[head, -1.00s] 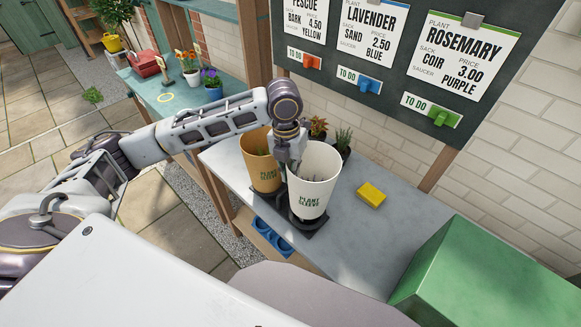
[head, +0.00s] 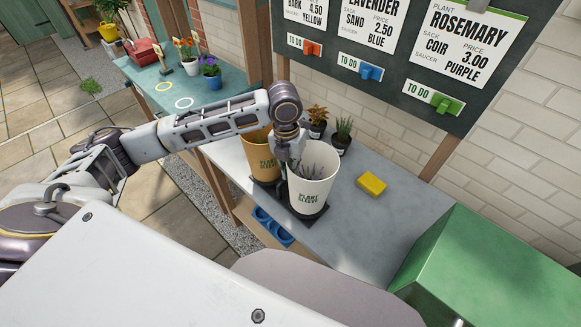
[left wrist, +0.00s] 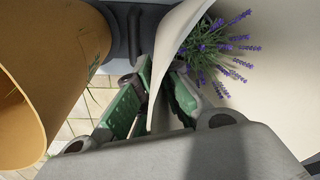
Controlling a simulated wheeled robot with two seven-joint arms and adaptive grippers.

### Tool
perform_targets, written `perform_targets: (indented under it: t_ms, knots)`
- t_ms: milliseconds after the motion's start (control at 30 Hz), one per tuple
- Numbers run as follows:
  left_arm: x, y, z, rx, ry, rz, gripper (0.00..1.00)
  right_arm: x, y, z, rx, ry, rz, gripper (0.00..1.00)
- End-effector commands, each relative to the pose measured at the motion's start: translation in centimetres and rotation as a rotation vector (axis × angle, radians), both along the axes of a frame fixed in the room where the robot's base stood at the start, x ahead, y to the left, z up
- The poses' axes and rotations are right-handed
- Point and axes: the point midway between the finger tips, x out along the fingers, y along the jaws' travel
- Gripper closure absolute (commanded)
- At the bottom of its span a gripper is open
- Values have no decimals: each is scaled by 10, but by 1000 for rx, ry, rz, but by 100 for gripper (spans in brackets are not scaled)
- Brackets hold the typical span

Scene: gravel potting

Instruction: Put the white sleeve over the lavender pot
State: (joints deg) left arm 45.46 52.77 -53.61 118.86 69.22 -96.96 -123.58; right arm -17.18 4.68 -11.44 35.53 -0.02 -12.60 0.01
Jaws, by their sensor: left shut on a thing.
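The white sleeve (head: 308,195), printed "PLANT SLEEVE", stands upright at the dark pad (head: 320,216) on the grey bench; I cannot tell whether its base touches. Lavender (head: 320,168) with purple flowers shows inside its mouth, and again inside it in the left wrist view (left wrist: 222,45). The sleeve surrounds the plant; its pot is hidden. My left gripper (head: 294,166) is shut on the sleeve's near-left rim; in the left wrist view its green-padded fingers (left wrist: 158,98) sit on either side of the sleeve wall. My right gripper is not in view.
A tan sleeve (head: 257,155) stands close beside the gripper on the left. Two small potted plants (head: 341,136) stand behind. A yellow block (head: 371,183) lies right on otherwise free bench. A green box (head: 455,265) fills the front right. The chalkboard (head: 395,45) hangs behind.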

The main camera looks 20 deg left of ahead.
Motion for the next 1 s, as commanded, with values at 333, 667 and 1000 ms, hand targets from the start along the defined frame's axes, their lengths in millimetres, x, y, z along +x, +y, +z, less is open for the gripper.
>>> perform_targets:
  t_ms: [333,667,1000]
  knots:
    - [0,0,0,0,0,0,69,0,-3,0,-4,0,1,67]
    - [0,0,0,0,0,0,67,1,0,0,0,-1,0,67]
    - [1,1,19,-1,-2,0,67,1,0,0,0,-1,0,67]
